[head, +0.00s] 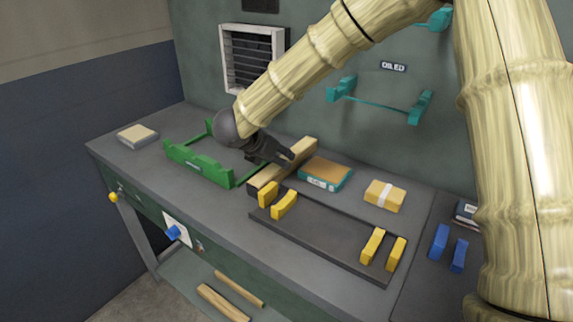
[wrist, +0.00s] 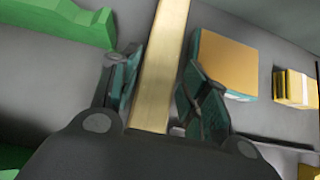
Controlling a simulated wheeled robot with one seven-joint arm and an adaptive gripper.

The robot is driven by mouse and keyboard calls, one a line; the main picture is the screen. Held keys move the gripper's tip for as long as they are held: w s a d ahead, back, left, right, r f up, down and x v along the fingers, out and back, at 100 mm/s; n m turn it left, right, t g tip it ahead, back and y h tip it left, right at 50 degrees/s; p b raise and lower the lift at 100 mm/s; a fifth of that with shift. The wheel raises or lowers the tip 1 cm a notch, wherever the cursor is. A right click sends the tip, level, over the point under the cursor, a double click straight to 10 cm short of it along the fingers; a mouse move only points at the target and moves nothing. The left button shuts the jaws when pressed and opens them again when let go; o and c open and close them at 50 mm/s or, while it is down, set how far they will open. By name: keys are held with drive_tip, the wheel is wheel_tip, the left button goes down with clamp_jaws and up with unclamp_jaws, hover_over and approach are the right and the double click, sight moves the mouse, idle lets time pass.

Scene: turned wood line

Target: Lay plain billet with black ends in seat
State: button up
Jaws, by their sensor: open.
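A plain, pale wooden billet (head: 298,152) lies on the bench between the green cradle and the teal-edged box. It also shows in the wrist view (wrist: 165,45), running away between my fingers. A dark patch shows at its near end in the head view; its far end is out of the wrist frame. My gripper (head: 288,160) is open over the billet, with one finger on each side of it in the wrist view (wrist: 162,75). I cannot tell whether the fingers touch it. Yellow seat blocks (head: 285,205) stand in pairs at both ends of a dark board (head: 318,237).
A green cradle (head: 200,168) stands left of the billet. A teal-edged box (head: 325,174) is close on its right, with a banded yellow block (head: 385,195) beyond. Blue blocks (head: 439,242) stand at right. A teal rack (head: 380,104) hangs beneath an "OILED" sign. The dark board's middle is clear.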

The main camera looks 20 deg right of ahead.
sight(286, 159)
drive_tip(key=shift+w+d+f, duration=0.1)
drive_tip(key=shift+d+f, duration=0.1)
drive_tip(key=shift+d, duration=0.15)
drive_tip(key=p+x, duration=0.1)
drive_tip(key=x, duration=0.3)
drive_tip(key=shift+d+f, duration=0.1)
drive_tip(key=shift+c, duration=0.5)
clamp_jaws()
